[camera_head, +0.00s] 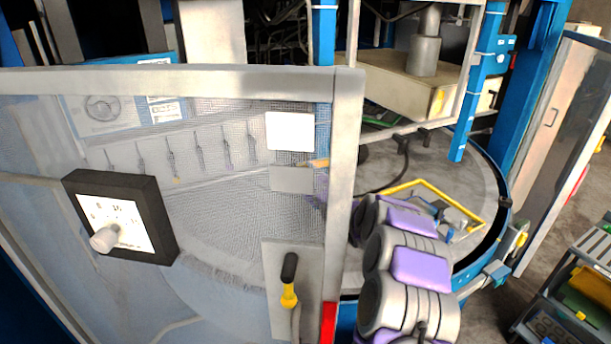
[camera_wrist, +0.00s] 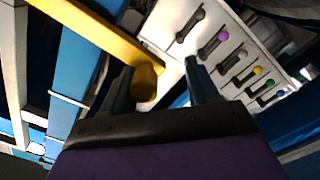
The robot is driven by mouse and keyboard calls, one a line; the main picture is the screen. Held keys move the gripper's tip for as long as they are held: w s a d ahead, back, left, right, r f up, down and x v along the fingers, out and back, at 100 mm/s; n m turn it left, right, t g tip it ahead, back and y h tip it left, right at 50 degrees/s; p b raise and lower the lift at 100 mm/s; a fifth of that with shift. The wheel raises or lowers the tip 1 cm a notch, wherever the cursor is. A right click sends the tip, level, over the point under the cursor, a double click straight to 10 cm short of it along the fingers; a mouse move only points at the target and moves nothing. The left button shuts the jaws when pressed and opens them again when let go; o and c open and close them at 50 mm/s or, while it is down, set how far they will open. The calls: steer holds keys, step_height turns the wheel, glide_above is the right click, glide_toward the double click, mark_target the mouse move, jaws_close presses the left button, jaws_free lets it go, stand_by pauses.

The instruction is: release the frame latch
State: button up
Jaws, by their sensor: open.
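My gripper (camera_wrist: 160,70) is open in the wrist view, its two dark fingers spread apart. A rounded yellow knob (camera_wrist: 145,82) shows between the fingers, close to the left one; I cannot tell whether they touch. A yellow bar (camera_wrist: 95,30) runs from the upper left toward the fingers. I cannot tell for certain whether the knob or bar is the frame latch. In the head view my arm reaches in past the door edge; my gripper is hidden or blurred behind the mesh. A small orange piece (camera_head: 318,163) shows there. A yellow frame (camera_head: 430,190) lies on the round table (camera_head: 475,185).
A meshed door (camera_head: 347,130) with a black-and-yellow handle (camera_head: 289,280) and dial box (camera_head: 122,215) stands left of my arm. A pale panel (camera_wrist: 225,55) with several coloured-tip levers is close right of the fingers. Blue posts (camera_head: 475,95) stand behind. A cart (camera_head: 580,290) is at lower right.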

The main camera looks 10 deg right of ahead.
steer(key=shift+a, duration=0.15)
steer(key=shift+c, duration=0.8)
steer(key=shift+w+d, duration=0.15)
steer(key=shift+d, duration=1.05)
steer(key=c, duration=0.4)
steer(key=shift+a, duration=0.1)
steer(key=c, duration=0.3)
steer(key=shift+a, duration=0.35)
jaws_close()
steer(key=shift+d, duration=0.15)
